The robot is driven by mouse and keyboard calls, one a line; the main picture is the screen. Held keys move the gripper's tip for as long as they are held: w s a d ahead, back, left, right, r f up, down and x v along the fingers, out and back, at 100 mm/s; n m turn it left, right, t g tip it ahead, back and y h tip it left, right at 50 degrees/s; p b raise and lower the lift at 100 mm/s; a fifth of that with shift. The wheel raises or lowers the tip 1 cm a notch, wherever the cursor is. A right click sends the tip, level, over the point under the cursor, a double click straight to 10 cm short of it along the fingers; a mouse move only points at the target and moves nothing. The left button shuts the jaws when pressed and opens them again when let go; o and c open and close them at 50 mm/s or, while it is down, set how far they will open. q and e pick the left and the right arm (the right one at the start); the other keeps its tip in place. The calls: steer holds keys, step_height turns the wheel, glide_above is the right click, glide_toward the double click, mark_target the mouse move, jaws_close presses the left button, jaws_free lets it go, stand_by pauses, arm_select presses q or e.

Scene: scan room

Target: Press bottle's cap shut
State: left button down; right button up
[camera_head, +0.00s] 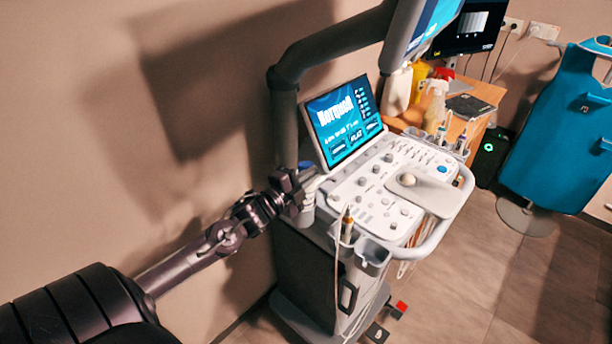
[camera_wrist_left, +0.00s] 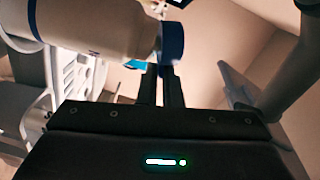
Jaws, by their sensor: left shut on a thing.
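The bottle (camera_wrist_left: 105,28) has a pale body and a dark blue cap (camera_wrist_left: 171,42). It lies across the upper left of the left wrist view, cap to the right. My left gripper (camera_wrist_left: 160,72) has its two fingers close together, with their tips at the cap's edge, and is shut on the cap. How fully the cap is seated cannot be told. In the head view my left gripper (camera_head: 306,178) is at the left side of the ultrasound machine (camera_head: 375,190). A bit of blue cap (camera_head: 304,165) shows just above it, and the gripper hides most of the bottle. My right gripper is not in view.
The machine's tilted screen (camera_head: 345,122) and thick monitor arm (camera_head: 330,42) stand close above my left gripper. A probe (camera_head: 347,226) with a cable hangs at the front. A wooden desk (camera_head: 484,92) with several bottles is behind.

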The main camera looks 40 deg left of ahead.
arm_select(q)
steer(key=shift+w+f+m+b, duration=0.1)
steer(key=shift+f+m+b, duration=0.25)
steer(key=shift+m, duration=0.45)
steer(key=c, duration=1.6)
jaws_free()
steer(key=shift+w+f, duration=0.2)
steer(key=shift+w, duration=0.05)
steer(key=shift+s, duration=0.1)
steer(key=shift+s+a+r+b, duration=0.15)
steer(key=shift+s+b, duration=0.1)
steer(key=shift+s, duration=1.7)
steer(key=shift+s+a+f+b, duration=0.1)
steer(key=shift+s+a+b, duration=0.1)
steer(key=shift+s, duration=1.7)
steer(key=shift+d, duration=0.1)
